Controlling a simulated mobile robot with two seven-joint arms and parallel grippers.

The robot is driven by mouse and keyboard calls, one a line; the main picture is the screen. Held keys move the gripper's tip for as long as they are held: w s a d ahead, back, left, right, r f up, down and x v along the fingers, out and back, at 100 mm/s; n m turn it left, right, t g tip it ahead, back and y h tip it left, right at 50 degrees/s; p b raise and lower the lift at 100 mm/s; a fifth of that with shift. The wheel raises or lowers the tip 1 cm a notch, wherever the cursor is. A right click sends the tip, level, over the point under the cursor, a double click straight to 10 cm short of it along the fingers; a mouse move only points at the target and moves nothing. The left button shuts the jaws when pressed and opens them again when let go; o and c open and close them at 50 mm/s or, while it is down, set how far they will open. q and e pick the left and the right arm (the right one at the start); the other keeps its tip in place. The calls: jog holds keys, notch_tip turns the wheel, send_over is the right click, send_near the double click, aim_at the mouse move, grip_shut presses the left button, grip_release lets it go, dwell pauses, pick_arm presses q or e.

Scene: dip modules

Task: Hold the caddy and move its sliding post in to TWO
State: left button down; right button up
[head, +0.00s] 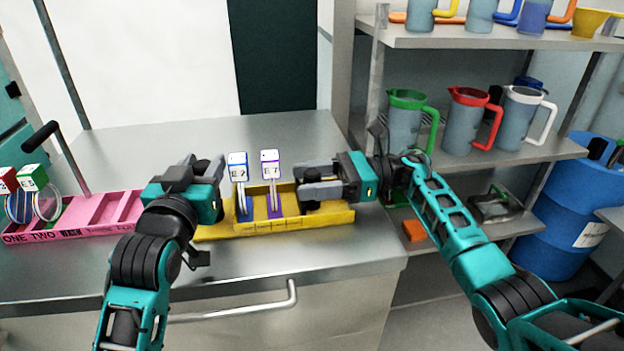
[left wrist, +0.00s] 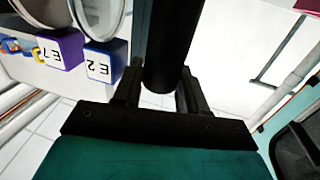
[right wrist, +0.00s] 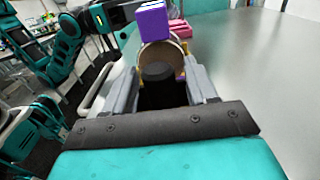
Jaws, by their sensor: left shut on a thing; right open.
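The yellow caddy (head: 330,217) lies on the steel counter; the labels on its front are too small to read. Two upright modules stand in it, a blue-topped E2 (head: 238,172) and a purple-topped E7 (head: 270,170), both also in the left wrist view (left wrist: 100,66). My left gripper (head: 210,168), at the caddy's left end, is shut on a black cylindrical handle (left wrist: 168,45). My right gripper (head: 308,187) is open at the right part of the caddy, right of E7. Its fingers stand either side of a dark round-topped post (right wrist: 158,72); contact is unclear.
A pink caddy (head: 118,210) with a black-handled post (head: 75,165) and round modules stands to the left. Shelves with jugs (head: 465,118) and a blue drum (head: 575,205) are at the right. The counter behind the yellow caddy is clear.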

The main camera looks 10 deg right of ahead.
grip_shut()
dwell(0.4)
jog(key=shift+a, duration=1.4)
grip_release()
jog(key=shift+d, duration=0.1)
jog(key=d, duration=1.2)
